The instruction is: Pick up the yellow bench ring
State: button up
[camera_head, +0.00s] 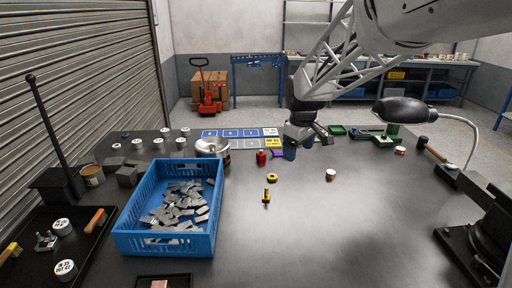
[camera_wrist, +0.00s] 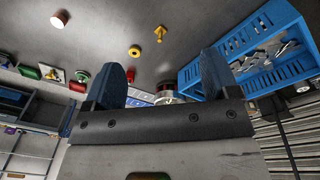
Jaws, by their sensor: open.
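The yellow bench ring (camera_head: 272,178) lies flat on the dark table near its middle, in front of my gripper. It also shows in the wrist view (camera_wrist: 135,51), small, beyond the space between my fingers. My gripper (camera_head: 306,146) is open and empty, above the far part of the table, behind and to the right of the ring. In the wrist view its two blue fingers (camera_wrist: 162,68) are spread wide. The ring is apart from the fingers.
A blue crate (camera_head: 124,229) of grey pieces stands left.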

jog(key=w+a+f+n, duration=0.1)
jog(key=w+f+n, duration=0.1)
jog(key=w+f, duration=0.45)
jog(key=w+a+f+n, duration=0.1)
jog(key=w+f+n, duration=0.15)
jog(key=w, duration=0.75)
jog(key=n+g, duration=0.1)
jog(key=n, duration=0.3)
send_near(272, 174)
jog(key=s+f, duration=0.1)
jog(key=s, duration=0.1)
jog(key=shift+w+f+m, duration=0.1)
jog(key=shift+w+m, duration=0.15)
jog(key=shift+f, duration=1.3)
jog(key=shift+w+a+f, duration=0.1)
jog(key=shift+f, duration=2.5)
jog(key=c, duration=1.1)
